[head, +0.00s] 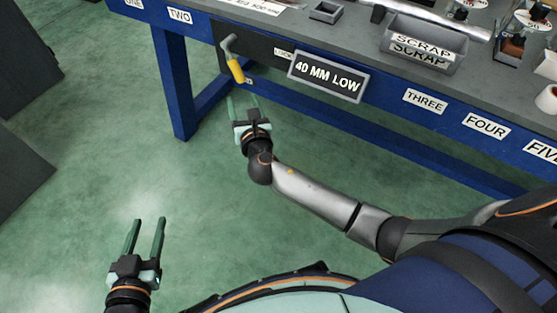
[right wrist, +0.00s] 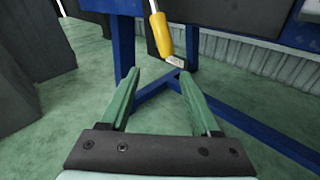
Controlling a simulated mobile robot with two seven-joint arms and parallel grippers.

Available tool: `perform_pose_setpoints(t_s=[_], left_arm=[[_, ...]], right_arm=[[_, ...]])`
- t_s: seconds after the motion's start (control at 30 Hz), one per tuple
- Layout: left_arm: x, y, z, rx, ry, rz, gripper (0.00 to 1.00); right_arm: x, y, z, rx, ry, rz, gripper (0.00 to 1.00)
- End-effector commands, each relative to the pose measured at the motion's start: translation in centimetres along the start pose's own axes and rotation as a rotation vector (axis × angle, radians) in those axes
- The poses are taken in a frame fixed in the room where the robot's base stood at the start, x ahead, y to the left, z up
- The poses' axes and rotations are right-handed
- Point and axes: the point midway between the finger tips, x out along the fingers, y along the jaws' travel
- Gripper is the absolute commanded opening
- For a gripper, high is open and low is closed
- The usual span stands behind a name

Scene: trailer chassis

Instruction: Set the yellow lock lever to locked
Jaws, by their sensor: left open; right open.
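The yellow lock lever (head: 236,70) hangs from a grey pivot on a dark plate at the front of the blue bench. It points down and slightly right. In the right wrist view the yellow lever (right wrist: 161,34) ends in a pale tip, ahead of and above the fingers. My right gripper (head: 243,105) is open and empty, just below the lever and apart from it. Its two green fingers also show in the right wrist view (right wrist: 158,100). My left gripper (head: 146,236) is open and empty over the green floor at lower left, far from the lever.
A sign reading "40 MM LOW" (head: 328,77) is fixed right of the lever. Small labels beside the lever are partly hidden. A grey scrap bin (head: 420,55) and other parts sit on the bench top. Blue bench legs (head: 173,85) stand behind.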

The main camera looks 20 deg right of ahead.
Motion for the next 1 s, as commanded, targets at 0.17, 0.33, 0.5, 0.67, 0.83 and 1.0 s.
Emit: perform_pose_setpoints(t_s=[0.17,0.33,0.5,0.67,0.83,1.0], left_arm=[[-1.1,-0.1,-3.2,0.000,0.000,0.000,0.50],[-1.9,-0.3,-5.5,0.000,0.000,0.000,0.50],[-2.6,-0.4,-7.7,0.000,0.000,0.000,0.50],[-3.4,-0.5,-9.8,0.000,0.000,0.000,0.50],[-4.2,-0.6,-12.1,0.000,0.000,0.000,0.50],[-4.9,-0.7,-14.3,0.000,0.000,0.000,0.50]], right_arm=[[-2.5,-0.5,-0.7,0.269,0.120,-0.010,0.63],[-4.9,-1.0,-1.6,0.526,0.222,-0.040,0.63],[-7.5,-1.5,-2.2,0.782,0.311,-0.088,0.63],[-10.2,-1.9,-2.3,1.025,0.383,-0.149,0.63],[-13.0,-2.3,-2.1,1.280,0.447,-0.229,0.63],[-15.9,-2.7,-1.6,1.532,0.492,-0.321,0.63]])
